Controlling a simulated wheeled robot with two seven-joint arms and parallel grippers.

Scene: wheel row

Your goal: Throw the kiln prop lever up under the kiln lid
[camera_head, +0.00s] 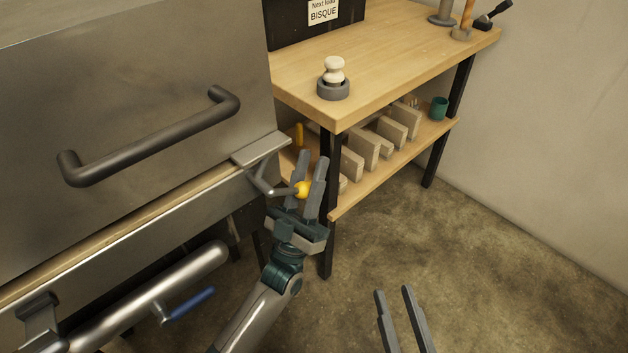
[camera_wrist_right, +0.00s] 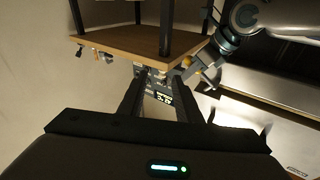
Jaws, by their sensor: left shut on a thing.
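The kiln (camera_head: 150,60) fills the left of the head view, its lid showing a dark bar handle (camera_head: 150,140). The prop lever (camera_head: 263,184) is a thin metal rod at the kiln's right front corner, below a flat lid bracket (camera_head: 262,147). It ends in a yellow ball knob (camera_head: 302,189). My left gripper (camera_head: 312,168) is shut on the knob, with its fingers pointing up. My right gripper (camera_head: 393,290) is open and empty over the floor; its fingers also show in the right wrist view (camera_wrist_right: 160,85).
A wooden workbench (camera_head: 400,60) stands right of the kiln, with a grey ring and pale stopper (camera_head: 333,75) on top. Its lower shelf (camera_head: 400,160) holds several pale slabs and a teal cup (camera_head: 438,107). A pipe with a blue lever (camera_head: 188,305) runs below the kiln. The floor at right is clear.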

